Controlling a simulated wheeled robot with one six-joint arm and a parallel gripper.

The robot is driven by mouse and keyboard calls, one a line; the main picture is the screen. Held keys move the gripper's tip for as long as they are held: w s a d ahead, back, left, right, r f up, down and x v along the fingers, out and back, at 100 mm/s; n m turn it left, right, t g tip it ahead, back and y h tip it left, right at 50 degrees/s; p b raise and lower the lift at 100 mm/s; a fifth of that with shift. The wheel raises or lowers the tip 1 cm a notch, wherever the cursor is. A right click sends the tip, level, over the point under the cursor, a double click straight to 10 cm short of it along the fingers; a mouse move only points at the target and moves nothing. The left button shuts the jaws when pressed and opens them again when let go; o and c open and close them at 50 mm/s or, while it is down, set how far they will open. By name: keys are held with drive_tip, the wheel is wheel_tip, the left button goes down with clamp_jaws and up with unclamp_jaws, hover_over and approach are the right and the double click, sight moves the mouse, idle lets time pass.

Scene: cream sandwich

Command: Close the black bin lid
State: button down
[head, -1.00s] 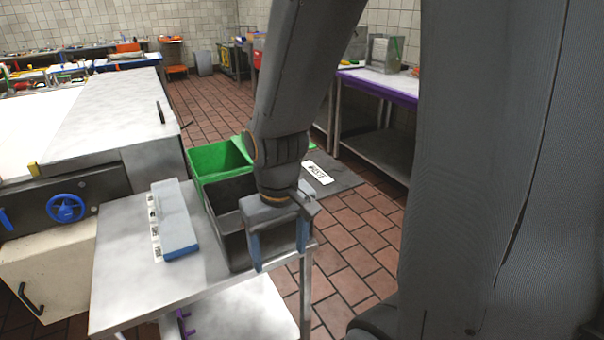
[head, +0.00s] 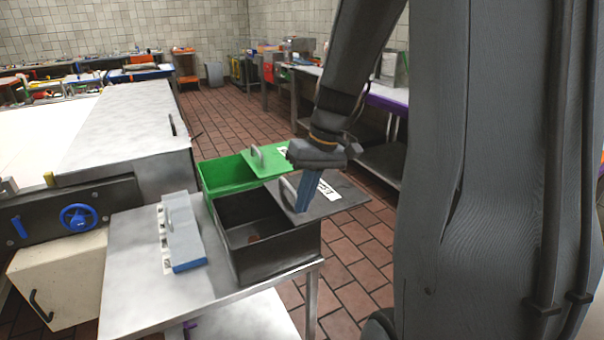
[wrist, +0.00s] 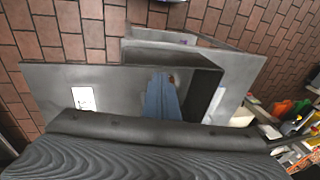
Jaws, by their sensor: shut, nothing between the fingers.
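The black bin (head: 262,256) stands on the metal table next to the green bin, its top open and its inside showing. Its black lid (head: 345,195) is swung open to the right, lying about flat, with a white label and a pale loop handle (head: 288,192). My gripper (head: 303,208) is at the lid's inner end, beside the handle, with its blue fingers pointing down and shut, empty. Whether the fingers touch the lid or handle is unclear. The wrist view shows the lid (wrist: 50,85) and the blue fingers (wrist: 162,100).
The green bin (head: 215,180) stands behind, with its green lid (head: 268,168) also folded to the right. A grey-blue box with labels (head: 182,235) lies on the metal table (head: 150,290) left of the black bin. Tiled floor (head: 345,265) is open to the right.

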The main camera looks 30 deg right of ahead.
drive_tip(key=w+d+r+n+t+y+p, duration=0.1)
drive_tip(key=w+d+r+t, duration=0.15)
drive_tip(key=d+r, duration=0.3)
drive_tip(key=w+d+r+t+y, duration=0.1)
drive_tip(key=w+d+r, duration=0.3)
drive_tip(key=d, duration=0.3)
drive_tip(key=p+x, duration=0.3)
drive_tip(key=x, duration=0.7)
drive_tip(key=shift+a, duration=0.15)
drive_tip(key=shift+a+f+p, duration=0.2)
drive_tip(key=shift+a+p, duration=0.55)
drive_tip(key=shift+a, duration=0.45)
drive_tip(key=shift+a+f, duration=0.25)
drive_tip(key=shift+a, duration=0.45)
